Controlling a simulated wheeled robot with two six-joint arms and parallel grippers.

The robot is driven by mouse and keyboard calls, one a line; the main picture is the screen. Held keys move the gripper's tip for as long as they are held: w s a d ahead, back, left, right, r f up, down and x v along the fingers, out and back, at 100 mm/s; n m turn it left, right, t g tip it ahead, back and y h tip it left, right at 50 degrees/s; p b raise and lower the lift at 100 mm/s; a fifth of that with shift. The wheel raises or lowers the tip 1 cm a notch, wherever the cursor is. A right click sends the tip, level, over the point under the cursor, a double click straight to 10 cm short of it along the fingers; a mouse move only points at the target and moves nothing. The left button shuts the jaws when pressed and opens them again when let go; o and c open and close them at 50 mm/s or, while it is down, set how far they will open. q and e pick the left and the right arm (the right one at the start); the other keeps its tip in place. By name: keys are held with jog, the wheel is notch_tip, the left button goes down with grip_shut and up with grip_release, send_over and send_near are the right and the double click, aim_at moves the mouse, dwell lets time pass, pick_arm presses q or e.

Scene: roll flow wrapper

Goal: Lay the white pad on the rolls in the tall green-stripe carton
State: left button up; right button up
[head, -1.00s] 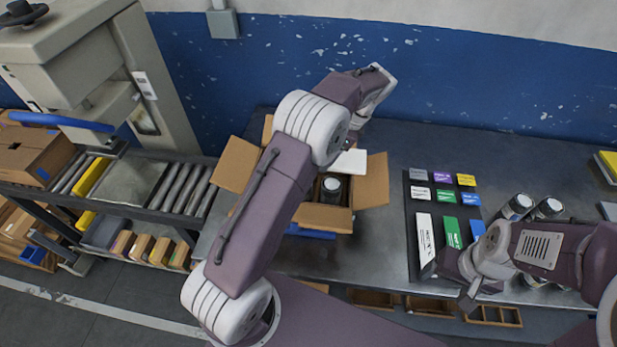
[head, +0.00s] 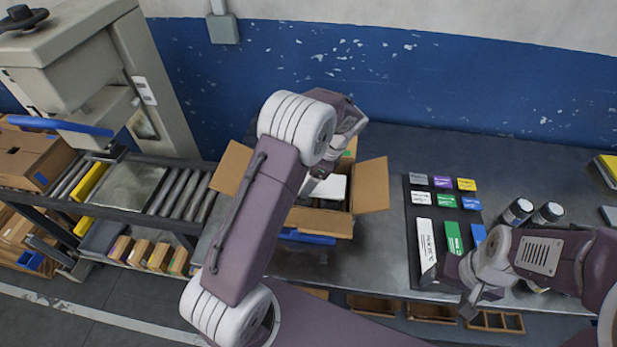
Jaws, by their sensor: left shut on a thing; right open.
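The tall carton (head: 322,222) stands open on the bench with its brown flaps spread. A small green patch shows at its back edge, and my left arm covers much of its left side. The white pad (head: 331,188) is at the carton's mouth, over the contents. My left gripper (head: 318,178) is shut on the pad at its left side; the fingertips are partly hidden. I cannot tell whether the pad touches the rolls, which it hides. My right gripper (head: 462,290) is open and empty at the bench's front edge, near the dark label board.
A dark board (head: 421,203) with coloured cards lies right of the carton. Dark rolls or jars with white tops (head: 517,211) stand further right. A blue tray (head: 307,237) is in front of the carton. A roller conveyor (head: 180,190) runs at left.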

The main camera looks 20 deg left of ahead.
pick_arm(q)
jog(key=shift+f, duration=0.15)
jog(key=o, duration=1.3)
jog(key=v, duration=1.2)
jog(key=shift+p, duration=0.35)
